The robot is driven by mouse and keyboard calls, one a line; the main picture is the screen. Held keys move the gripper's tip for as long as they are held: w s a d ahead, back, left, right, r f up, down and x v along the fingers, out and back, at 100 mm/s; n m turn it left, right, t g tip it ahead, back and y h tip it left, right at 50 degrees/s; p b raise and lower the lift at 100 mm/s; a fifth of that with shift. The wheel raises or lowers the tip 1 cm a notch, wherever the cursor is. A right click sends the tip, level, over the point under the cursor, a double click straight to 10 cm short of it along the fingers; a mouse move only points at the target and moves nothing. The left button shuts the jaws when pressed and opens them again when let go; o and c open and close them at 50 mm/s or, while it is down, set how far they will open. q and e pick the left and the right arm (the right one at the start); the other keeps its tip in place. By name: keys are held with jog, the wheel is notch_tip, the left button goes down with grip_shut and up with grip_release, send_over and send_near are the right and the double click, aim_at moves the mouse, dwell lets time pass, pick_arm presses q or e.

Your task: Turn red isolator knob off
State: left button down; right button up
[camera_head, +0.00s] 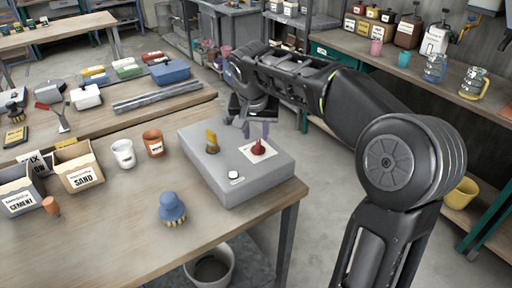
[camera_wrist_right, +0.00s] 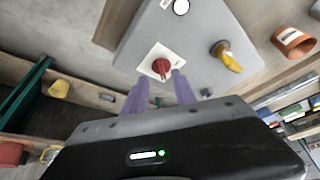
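The red isolator knob (camera_head: 259,148) sits on a white square plate (camera_head: 266,155) on top of a grey box (camera_head: 222,184) at the table's right end. In the right wrist view the red knob (camera_wrist_right: 161,68) shows with its narrow end pointing toward my fingers. My right gripper (camera_head: 258,130) hangs just behind the knob in the head view. Its two purple fingers (camera_wrist_right: 158,82) are apart, one on each side of the knob's near end, with nothing clearly gripped between them. Contact with the knob cannot be told. My left gripper is not in view.
A yellow knob (camera_head: 212,142) and a white button (camera_head: 235,177) share the box top. A terracotta pot (camera_head: 153,143), white cup (camera_head: 123,153) and blue brush (camera_head: 172,208) stand left of the box. A bucket (camera_head: 211,268) stands below the table edge.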

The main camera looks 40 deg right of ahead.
aim_at(257, 149)
jog(key=shift+p+x, duration=0.4)
jog(key=shift+x, duration=3.55)
jog(key=shift+c, duration=0.2)
grip_shut()
